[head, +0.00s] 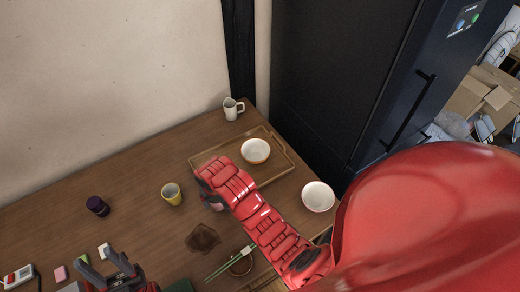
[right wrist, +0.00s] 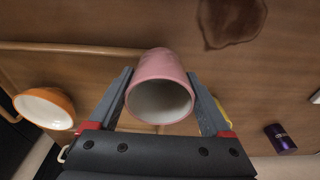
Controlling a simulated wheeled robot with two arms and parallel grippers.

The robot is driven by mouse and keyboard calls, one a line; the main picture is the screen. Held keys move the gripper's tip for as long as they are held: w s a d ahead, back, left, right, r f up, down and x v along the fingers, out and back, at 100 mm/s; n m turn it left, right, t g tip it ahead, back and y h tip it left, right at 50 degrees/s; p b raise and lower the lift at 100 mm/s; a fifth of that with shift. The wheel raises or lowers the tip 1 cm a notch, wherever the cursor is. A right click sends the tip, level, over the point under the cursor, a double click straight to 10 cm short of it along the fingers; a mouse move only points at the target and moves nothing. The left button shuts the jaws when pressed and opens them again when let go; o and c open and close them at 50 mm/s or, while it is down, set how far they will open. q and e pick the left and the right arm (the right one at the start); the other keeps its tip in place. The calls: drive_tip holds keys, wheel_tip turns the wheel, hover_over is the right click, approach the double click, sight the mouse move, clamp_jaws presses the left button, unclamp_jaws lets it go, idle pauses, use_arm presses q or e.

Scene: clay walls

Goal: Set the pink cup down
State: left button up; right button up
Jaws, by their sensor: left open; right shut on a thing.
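The pink cup (right wrist: 160,68) is between the two fingers of my right gripper (right wrist: 160,76) in the right wrist view, its open mouth facing the camera. The fingers are shut on its sides. I cannot tell whether its base touches the table. My left gripper (head: 97,262) is open and empty at the bottom left, over the table's near part.
A white and orange bowl (head: 256,151) stands on the tray. A white mug (head: 233,109), a yellow cup (head: 172,196), a purple can (head: 97,206) and a white bowl (head: 318,197) stand around. A dark stain (head: 203,238) and green chopsticks (head: 230,263) lie nearer.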

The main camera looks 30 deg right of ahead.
drive_tip(key=w+d+b, duration=0.1)
drive_tip(key=w+b, duration=0.1)
drive_tip(key=w+d+f+b, duration=0.1)
drive_tip(key=w+d+b, duration=0.1)
drive_tip(key=w, duration=0.1)
drive_tip(key=w+d+b, duration=0.2)
drive_tip(key=w, duration=0.1)
drive_tip(key=shift+f, duration=0.25)
drive_tip(key=w+d, duration=0.1)
drive_tip(key=w+d+p, duration=0.1)
drive_tip(key=w, duration=0.1)
drive_tip(key=w+d, duration=0.1)
drive_tip(key=shift+w+r+p, duration=0.15)
drive_tip(key=shift+r+p, duration=0.1)
drive_tip(key=shift+p, duration=0.1)
drive_tip(key=shift+w+d+f, duration=0.25)
drive_tip(key=shift+w+d, duration=0.1)
drive_tip(key=shift+w, duration=0.05)
drive_tip(key=shift+w+d, duration=0.1)
drive_tip(key=shift+w, duration=0.05)
wheel_tip(320, 180, down, 3)
drive_tip(key=shift+r+p, duration=0.1)
drive_tip(key=shift+p, duration=0.85)
drive_tip(key=shift+f, duration=0.3)
